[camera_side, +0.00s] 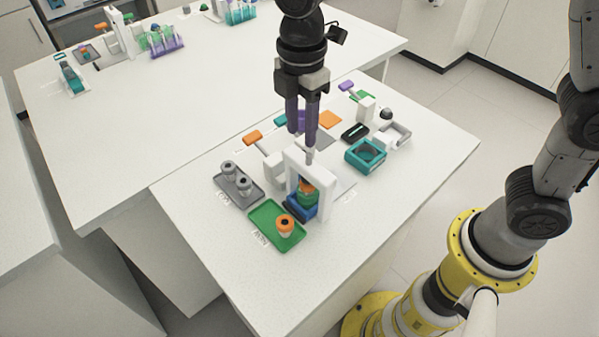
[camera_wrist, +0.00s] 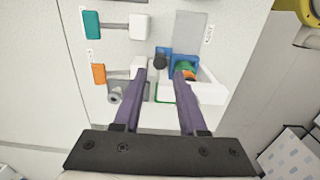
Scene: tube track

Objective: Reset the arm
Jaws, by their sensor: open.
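My gripper (camera_side: 302,138) hangs fingers-down over the table, with its purple fingers apart and nothing seen between them. In the side view it is above and just behind the white arch (camera_side: 308,166); the gap in height is hard to judge. In the wrist view my gripper (camera_wrist: 161,72) has its fingertips spread, near the arch (camera_wrist: 205,92) on the right. Under the arch a green and orange piece (camera_side: 306,190) sits in a blue holder (camera_side: 301,210); the arch partly hides it. The piece also shows in the wrist view (camera_wrist: 184,68).
A grey tray (camera_side: 239,199) with grey pieces and a green tray (camera_side: 265,238) with an orange-topped piece (camera_side: 284,225) lie in front. An orange-handled lever (camera_side: 252,136) is at left, a teal square fixture (camera_side: 365,155) at right.

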